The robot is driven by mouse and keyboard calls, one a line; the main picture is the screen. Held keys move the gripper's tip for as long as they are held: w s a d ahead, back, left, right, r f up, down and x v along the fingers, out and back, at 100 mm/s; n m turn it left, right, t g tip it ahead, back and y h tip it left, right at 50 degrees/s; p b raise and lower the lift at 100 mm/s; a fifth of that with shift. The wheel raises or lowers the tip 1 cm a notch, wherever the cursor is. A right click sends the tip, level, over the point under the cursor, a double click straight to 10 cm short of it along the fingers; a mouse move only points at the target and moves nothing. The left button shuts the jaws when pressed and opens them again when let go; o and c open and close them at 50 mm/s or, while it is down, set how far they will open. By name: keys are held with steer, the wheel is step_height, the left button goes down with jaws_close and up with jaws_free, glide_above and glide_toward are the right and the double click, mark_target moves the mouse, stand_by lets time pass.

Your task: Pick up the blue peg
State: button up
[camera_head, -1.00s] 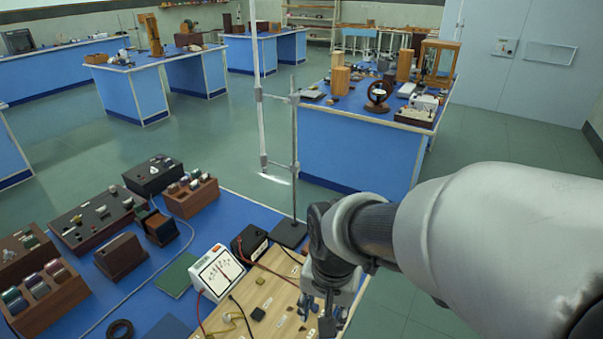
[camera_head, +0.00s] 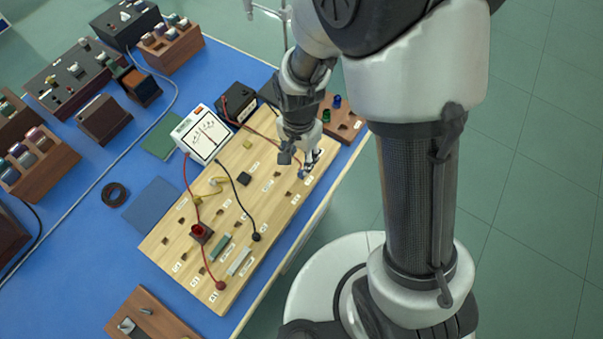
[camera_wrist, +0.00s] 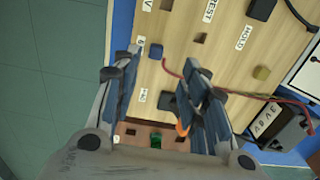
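My gripper (camera_head: 308,163) is low over the right edge of a pale wooden board (camera_head: 178,238). In the wrist view its two fingers stand apart with nothing held between them (camera_wrist: 161,62). A small blue peg (camera_wrist: 156,50) shows on the board between the fingertips in that view, beside a white label. In the head view a blue bit (camera_head: 304,174) shows just below the fingertips. Another blue peg (camera_head: 337,101) stands upright in a brown block (camera_head: 352,124) beyond the gripper, near a green peg (camera_head: 326,115). The green peg also shows in the wrist view (camera_wrist: 155,140).
A white meter (camera_head: 201,134) and a black box (camera_head: 236,102) stand behind the board. Red and black leads cross the board, one ending at a black plug (camera_head: 257,237). Brown racks and boxes fill the left of the blue bench (camera_head: 90,175).

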mark_target(302, 175)
step_height(302, 175, down, 2)
steer(key=shift+f, duration=0.1)
steer(key=f+b, duration=0.1)
steer(key=f, duration=0.1)
steer(key=f+b, duration=0.1)
steer(key=f, duration=0.1)
steer(key=shift+d+f+b, duration=0.1)
steer(key=shift+d+b, duration=0.2)
steer(key=shift+d, duration=0.05)
steer(key=shift+f, duration=0.4)
steer(key=shift+r, duration=0.1)
jaws_close()
